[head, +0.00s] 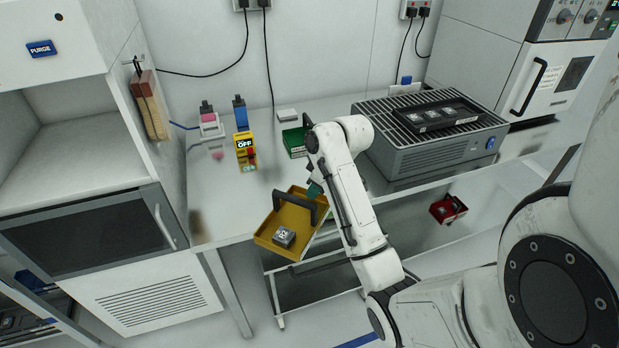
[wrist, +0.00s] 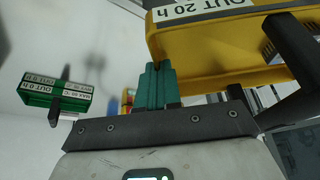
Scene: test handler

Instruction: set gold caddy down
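The gold caddy (head: 268,238) is a shallow tray with a dark arched handle and a small square chip part (head: 284,236) in it. In the head view it is tilted and overlaps the bench's front edge, apparently in the air. My gripper (head: 315,188), with teal fingers, is at the caddy's right side, near the handle. In the wrist view the fingers (wrist: 155,85) are close together against the gold caddy (wrist: 215,45), which shows its "OUT 20 h" label. The exact spot of the grip is hidden.
The bench (head: 200,185) has bare room left of the caddy. A green caddy (head: 293,142) stands behind, also in the wrist view (wrist: 60,95). A yellow "OFF" box (head: 245,152) is left of it. A grilled grey unit (head: 420,150) fills the right. A red caddy (head: 447,209) sits lower.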

